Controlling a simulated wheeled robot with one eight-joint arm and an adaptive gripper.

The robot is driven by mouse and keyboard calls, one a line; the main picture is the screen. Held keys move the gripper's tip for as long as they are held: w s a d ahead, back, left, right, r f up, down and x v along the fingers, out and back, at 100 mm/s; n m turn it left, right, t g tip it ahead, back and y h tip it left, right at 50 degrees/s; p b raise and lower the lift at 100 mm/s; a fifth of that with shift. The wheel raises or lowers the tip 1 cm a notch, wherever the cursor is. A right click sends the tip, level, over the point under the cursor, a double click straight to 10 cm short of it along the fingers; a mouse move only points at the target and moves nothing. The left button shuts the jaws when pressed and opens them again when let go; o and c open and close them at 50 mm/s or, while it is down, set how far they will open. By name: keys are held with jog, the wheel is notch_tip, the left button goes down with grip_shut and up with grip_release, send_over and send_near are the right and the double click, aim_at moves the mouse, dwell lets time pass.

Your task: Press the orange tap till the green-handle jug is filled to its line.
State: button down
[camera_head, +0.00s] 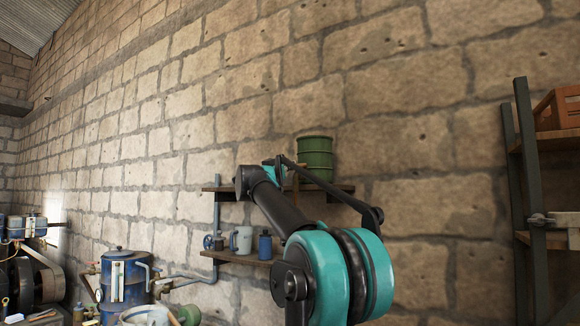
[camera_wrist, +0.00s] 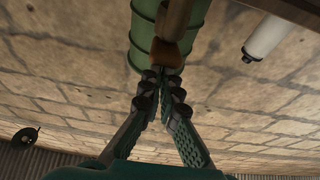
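A green ribbed drum (camera_head: 315,155) stands on the upper wall shelf in the head view; it also fills the top of the upside-down wrist view (camera_wrist: 143,35). In front of it in the wrist view is an orange-brown tap-like piece (camera_wrist: 167,53). My gripper (camera_wrist: 159,74) has its two fingertips together, right at this piece; whether they touch it I cannot tell. Nothing shows between the fingers. In the head view my arm hides the gripper's fingers. I cannot make out a green-handled jug, a fill line or any flow of liquid.
The upper shelf (camera_head: 221,189) and lower shelf (camera_head: 226,256) are on the stone wall. A pale grey jug (camera_head: 241,240) and a blue bottle (camera_head: 265,245) stand on the lower one. A white cylinder (camera_wrist: 270,38) shows in the wrist view. A rack (camera_head: 531,200) stands right.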

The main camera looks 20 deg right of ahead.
jog(key=shift+w+f, duration=0.1)
jog(key=shift+f, duration=0.05)
dwell(0.5)
notch_tip(320, 180, up, 4)
jog(key=f+v, duration=0.2)
jog(key=v, duration=0.8)
dwell(1.4)
jog(key=shift+w+r, duration=0.1)
jog(key=shift+r, duration=1.2)
jog(key=shift+w+r, duration=0.15)
jog(key=shift+r, duration=1.2)
